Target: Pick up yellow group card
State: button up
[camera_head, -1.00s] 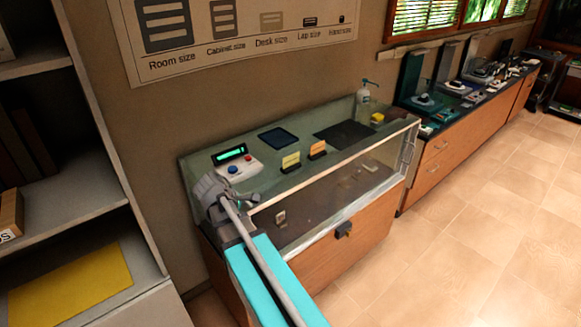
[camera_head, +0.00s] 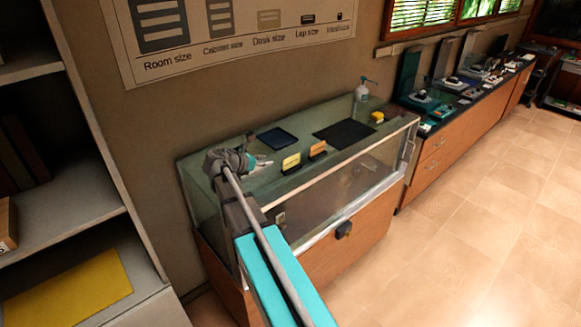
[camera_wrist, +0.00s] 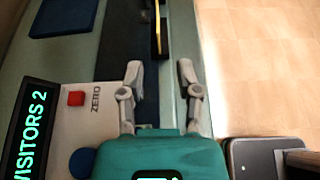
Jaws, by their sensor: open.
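The yellow card (camera_head: 291,162) stands upright in a dark holder on the glass counter top, left of an orange card (camera_head: 317,150). In the wrist view the yellow card (camera_wrist: 157,24) shows nearly edge-on at the top, beyond my fingertips and roughly in line with the gap between them. My gripper (camera_head: 262,163) is over the counter, just left of the yellow card in the head view. In the wrist view my gripper (camera_wrist: 159,72) is open, with nothing between its fingers. The card's lower part is not clear there.
A white counter device (camera_wrist: 75,125) with a red button and a "VISITORS 2" display lies beside my gripper. A dark blue pad (camera_head: 278,138) and a black mat (camera_head: 344,134) lie behind the cards. A yellow block (camera_head: 377,117) and a pump bottle (camera_head: 362,92) stand farther right.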

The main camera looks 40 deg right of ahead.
jog(key=shift+w+d+r, duration=0.1)
dwell(0.3)
jog(key=b, duration=0.3)
send_near(292, 158)
jog(key=x, duration=0.4)
jog(key=shift+f, duration=0.2)
jog(key=shift+d+f, duration=0.1)
jog(key=shift+d, duration=0.35)
jog(key=shift+d, duration=0.1)
jog(key=shift+b+x, duration=1.05)
jog(key=shift+x, duration=1.5)
jog(key=shift+w, duration=0.1)
